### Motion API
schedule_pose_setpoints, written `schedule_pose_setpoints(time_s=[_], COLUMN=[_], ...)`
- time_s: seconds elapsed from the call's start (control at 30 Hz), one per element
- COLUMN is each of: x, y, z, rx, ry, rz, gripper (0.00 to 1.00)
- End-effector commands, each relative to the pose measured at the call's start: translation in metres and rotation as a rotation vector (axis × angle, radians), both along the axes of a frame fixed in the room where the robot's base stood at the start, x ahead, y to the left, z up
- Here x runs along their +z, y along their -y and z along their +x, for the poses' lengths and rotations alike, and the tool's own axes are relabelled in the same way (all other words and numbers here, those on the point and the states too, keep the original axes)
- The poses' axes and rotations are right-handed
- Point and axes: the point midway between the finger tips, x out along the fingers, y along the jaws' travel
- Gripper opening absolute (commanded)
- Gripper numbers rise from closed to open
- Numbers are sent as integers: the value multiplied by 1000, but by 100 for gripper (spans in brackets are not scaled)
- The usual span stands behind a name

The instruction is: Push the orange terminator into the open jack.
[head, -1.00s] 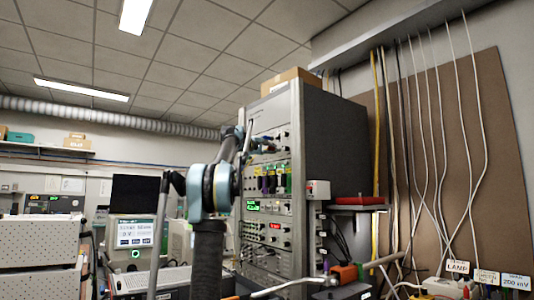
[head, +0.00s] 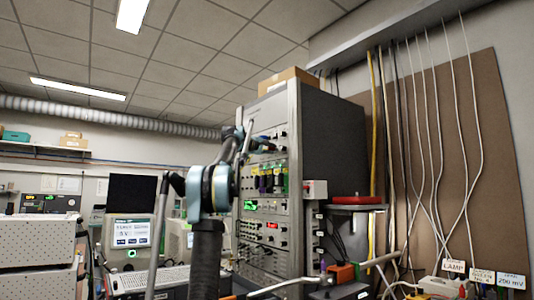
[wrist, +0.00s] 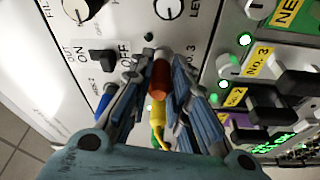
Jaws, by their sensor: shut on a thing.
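The orange terminator (wrist: 159,78) is in the wrist view, held between the fingers of my gripper (wrist: 160,66). Its metal end points at the grey instrument panel (wrist: 125,20). The fingers are shut on its sides. The open jack is not clearly seen; the terminator and fingertips cover that part of the panel, and I cannot tell whether the metal end touches it. In the head view, my arm reaches to the front of the tall rack (head: 292,150), and the terminator is too small to make out there.
A yellow plug with its cable (wrist: 158,118) sits just below the terminator. A blue plug (wrist: 104,103) is left of the fingers, by a black toggle switch (wrist: 103,57). Dark modules with yellow labels (wrist: 258,62) stand out on the right. Knobs (wrist: 168,8) line the top.

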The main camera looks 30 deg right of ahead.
Motion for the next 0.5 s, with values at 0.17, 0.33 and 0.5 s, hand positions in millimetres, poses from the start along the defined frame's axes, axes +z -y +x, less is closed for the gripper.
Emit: schedule_pose_setpoints(time_s=[0.17,0.33,0.5], x=[0,0,0], y=[4,3,3], z=[0,0,0], rx=[0,0,0], ry=[0,0,0], rz=[0,0,0], gripper=[19,41,41])
